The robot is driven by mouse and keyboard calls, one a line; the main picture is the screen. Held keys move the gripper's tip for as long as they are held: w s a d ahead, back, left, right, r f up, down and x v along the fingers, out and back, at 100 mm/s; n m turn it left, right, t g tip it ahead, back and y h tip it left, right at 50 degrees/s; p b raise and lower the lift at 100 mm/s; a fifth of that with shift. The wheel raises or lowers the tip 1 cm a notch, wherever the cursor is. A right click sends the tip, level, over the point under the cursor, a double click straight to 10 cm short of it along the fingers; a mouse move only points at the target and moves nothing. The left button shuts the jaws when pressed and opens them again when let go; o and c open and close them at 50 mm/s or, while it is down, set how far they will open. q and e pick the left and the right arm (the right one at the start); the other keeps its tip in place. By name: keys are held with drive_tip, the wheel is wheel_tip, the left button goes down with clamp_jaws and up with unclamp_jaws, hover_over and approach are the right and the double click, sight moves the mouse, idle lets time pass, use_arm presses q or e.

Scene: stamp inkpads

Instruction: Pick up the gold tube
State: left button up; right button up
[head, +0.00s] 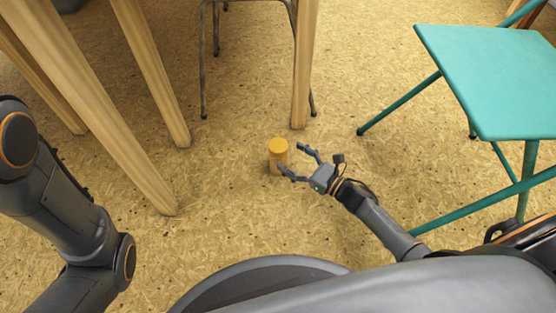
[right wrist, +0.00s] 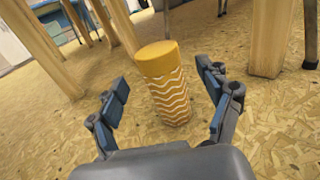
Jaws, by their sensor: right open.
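The gold tube (head: 278,158) stands upright on the floor, near the middle of the head view. In the right wrist view the gold tube (right wrist: 165,85) shows a plain top band and wavy white lines on its side. My right gripper (head: 298,160) is open, with its fingers pointing at the tube from the right. In the right wrist view the open fingers (right wrist: 163,88) sit on either side of the tube's near side, with gaps to both. My left arm shows at the left of the head view, but its gripper is not seen.
Wooden table legs (head: 150,75) stand left of and behind the tube, one (head: 305,70) close behind it. A metal-legged chair (head: 203,70) is at the back. A teal folding stool (head: 490,80) stands at the right. The speckled tan floor (head: 215,150) around the tube is clear.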

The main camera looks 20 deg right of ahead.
sight(286, 151)
drive_tip(key=b+x, duration=0.2)
drive_tip(key=x, duration=0.1)
drive_tip(key=b+x, duration=0.1)
drive_tip(key=x, duration=0.1)
drive_tip(key=shift+s+r, duration=0.1)
drive_tip(key=shift+r, duration=0.3)
drive_tip(key=shift+w+a+r, duration=0.15)
drive_tip(key=shift+w+a, duration=0.05)
drive_tip(key=shift+w, duration=0.05)
drive_tip(key=c, duration=1.6)
clamp_jaws()
drive_tip(key=shift+r, duration=0.1)
